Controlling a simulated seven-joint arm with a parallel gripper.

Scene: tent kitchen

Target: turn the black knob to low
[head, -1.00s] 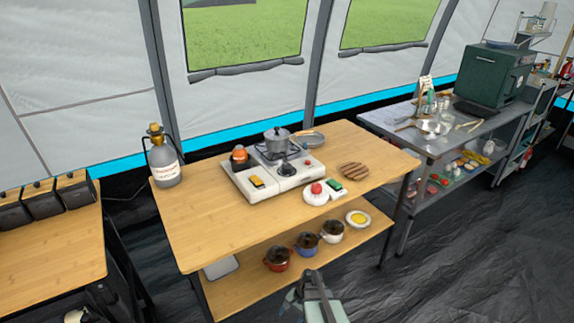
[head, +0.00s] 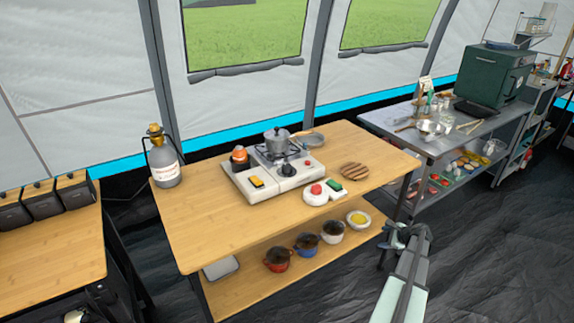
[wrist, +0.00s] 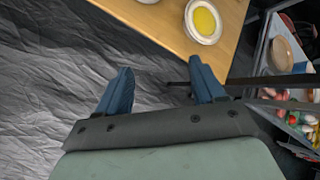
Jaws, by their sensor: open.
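The black knob (head: 288,170) is on the front of the white camping stove (head: 262,180), which stands on the wooden table. Its setting is too small to read. My gripper (head: 405,232) is in front of the table's right end, below the tabletop and well apart from the stove. In the wrist view, my gripper (wrist: 160,88) has two blue fingers spread apart with nothing between them. The knob is not in the wrist view.
A grey pot (head: 277,142) sits on the burner. A round white item with a red top (head: 316,189), a green sponge (head: 334,185) and a striped round board (head: 354,172) lie right of the stove. Small pots and a yellow-filled bowl (wrist: 203,22) are on the lower shelf.

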